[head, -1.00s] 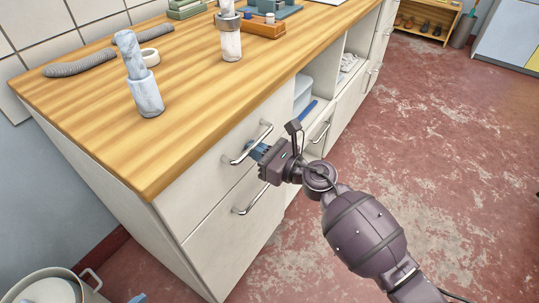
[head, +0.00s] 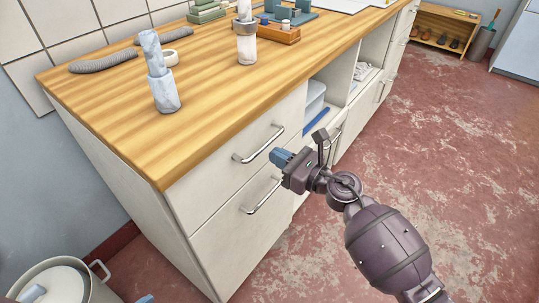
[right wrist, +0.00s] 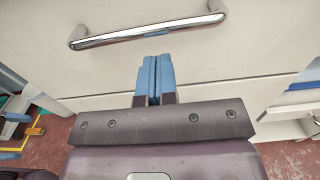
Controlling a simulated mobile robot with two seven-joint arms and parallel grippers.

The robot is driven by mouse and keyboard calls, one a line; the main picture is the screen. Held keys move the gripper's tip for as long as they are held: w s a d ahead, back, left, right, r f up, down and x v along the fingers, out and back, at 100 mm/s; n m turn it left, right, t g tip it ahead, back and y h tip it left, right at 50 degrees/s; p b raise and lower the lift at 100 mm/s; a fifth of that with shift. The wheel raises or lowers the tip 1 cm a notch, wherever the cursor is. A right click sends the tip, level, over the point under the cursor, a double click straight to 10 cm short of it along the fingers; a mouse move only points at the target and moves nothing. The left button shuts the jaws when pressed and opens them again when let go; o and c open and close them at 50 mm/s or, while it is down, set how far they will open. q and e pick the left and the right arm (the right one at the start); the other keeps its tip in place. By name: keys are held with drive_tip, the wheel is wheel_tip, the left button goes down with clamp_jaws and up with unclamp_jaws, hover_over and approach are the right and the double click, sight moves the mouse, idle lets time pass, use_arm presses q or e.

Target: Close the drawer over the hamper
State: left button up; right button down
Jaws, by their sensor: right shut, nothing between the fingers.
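The upper drawer (head: 215,177), with its bar handle (head: 258,145), is at the near end of the white cabinet under the wooden worktop. Its front looks about flush with the larger front below (head: 228,232), which has its own handle (head: 262,197); I take that lower front for the hamper. My right gripper (head: 279,156) is shut and empty, just off the fronts and right of the upper handle in the head view. In the right wrist view its blue fingertips (right wrist: 154,75) are together below the handle bar (right wrist: 148,32), not gripping it.
Open shelves with a pale bin (head: 314,100) lie beyond the drawer. The worktop (head: 130,110) holds a grey hose, marbled pieces and a wooden tray. A lidded pot (head: 88,290) stands at lower left. The red floor to the right is clear.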

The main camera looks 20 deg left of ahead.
drive_tip(key=p+v, duration=0.1)
drive_tip(key=v, duration=0.9)
drive_tip(key=s+d+f+n+t+h, duration=0.3)
drive_tip(key=s+d+f+n+h, duration=0.15)
drive_tip(key=s+d+n, duration=0.45)
drive_tip(key=s+d+f+n+t+h, duration=0.35)
drive_tip(key=s+d+n+h, duration=0.3)
drive_tip(key=d+n, duration=0.4)
drive_tip(key=s+d+f+n+t+h, duration=0.2)
drive_tip(key=s+d+f+n+h, duration=0.25)
drive_tip(key=s+d+n, duration=0.55)
drive_tip(key=s+d+f+m+g+h, duration=0.1)
drive_tip(key=s+d+m+g+h, duration=0.2)
drive_tip(key=s+m, duration=0.5)
use_arm(q)
wheel_tip(320, 180, up, 10)
drive_tip(key=n+t+p, duration=0.1)
drive_tip(key=p, duration=1.2)
drive_tip(key=shift+a+r+n, duration=0.15)
drive_tip(key=shift+a+n, duration=0.15)
drive_tip(key=shift+a, duration=0.05)
use_arm(e)
wheel_tip(320, 180, up, 10)
drive_tip(key=s+y, duration=0.1)
drive_tip(key=shift+s+d+n, duration=0.15)
drive_tip(key=shift+d+n, duration=0.15)
drive_tip(key=shift+n, duration=0.05)
